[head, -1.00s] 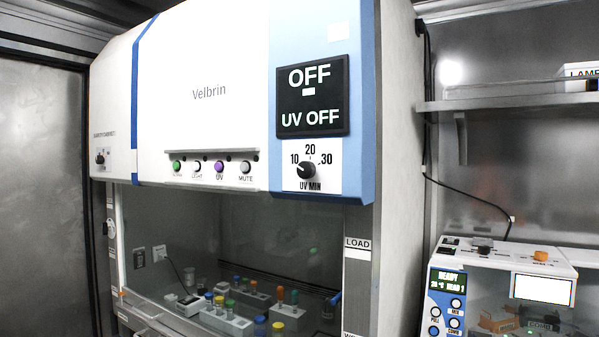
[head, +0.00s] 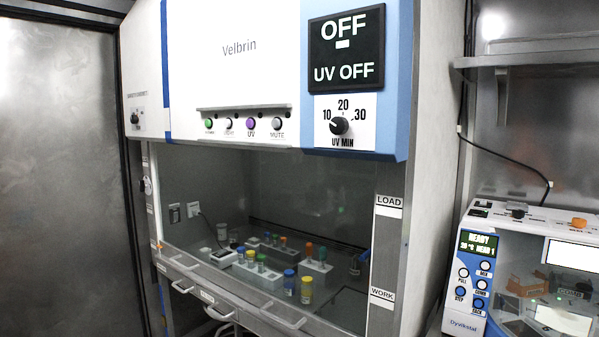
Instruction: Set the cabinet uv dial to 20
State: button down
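The UV MIN dial (head: 339,126) is a black knob on a white plate at the lower right of the cabinet (head: 240,60) front. Its scale reads 10, 20 and 30 from left to right, with 20 at the top. The white pointer mark looks turned to the upper left, toward 10. Above it, a black display (head: 346,55) reads OFF and UV OFF. My gripper is not in view.
Left of the dial is a row of buttons: green, white, purple (head: 251,124) and MUTE (head: 277,124). Racks (head: 258,274) with coloured-cap tubes stand inside the cabinet behind the glass. A blue and white machine (head: 480,270) stands at the right below a shelf (head: 530,55).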

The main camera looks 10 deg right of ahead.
aim_at(338, 125)
jog(key=k, duration=0.6)
jog(key=u, duration=0.8)
jog(key=i, duration=0.85)
jog(key=u, duration=0.6)
